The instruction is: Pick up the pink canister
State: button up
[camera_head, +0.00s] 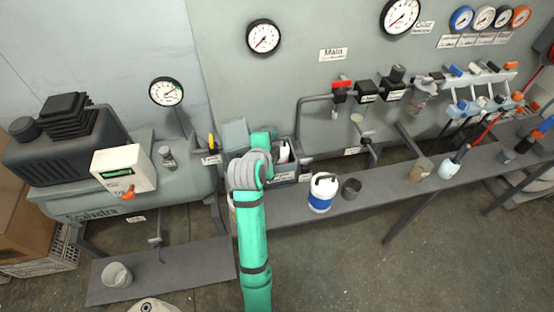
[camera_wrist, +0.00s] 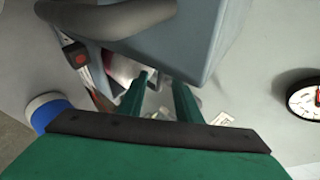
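My green arm reaches to a grey open box on the wall bench, and my gripper is mostly hidden by the arm in the head view. In the wrist view my gripper (camera_wrist: 163,82) has its two green fingers apart, pointing into the box (camera_wrist: 207,30). A pale pinkish-white rounded object (camera_wrist: 122,66) lies inside, just beyond the left finger; it may be the pink canister, but most of it is hidden. I cannot tell whether the finger touches it. In the head view a whitish object (camera_head: 283,153) shows in the box, partly behind my arm.
The box walls are close around my fingers. Gauges hang on the wall above.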

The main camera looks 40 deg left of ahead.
grip_shut()
dwell(1.4)
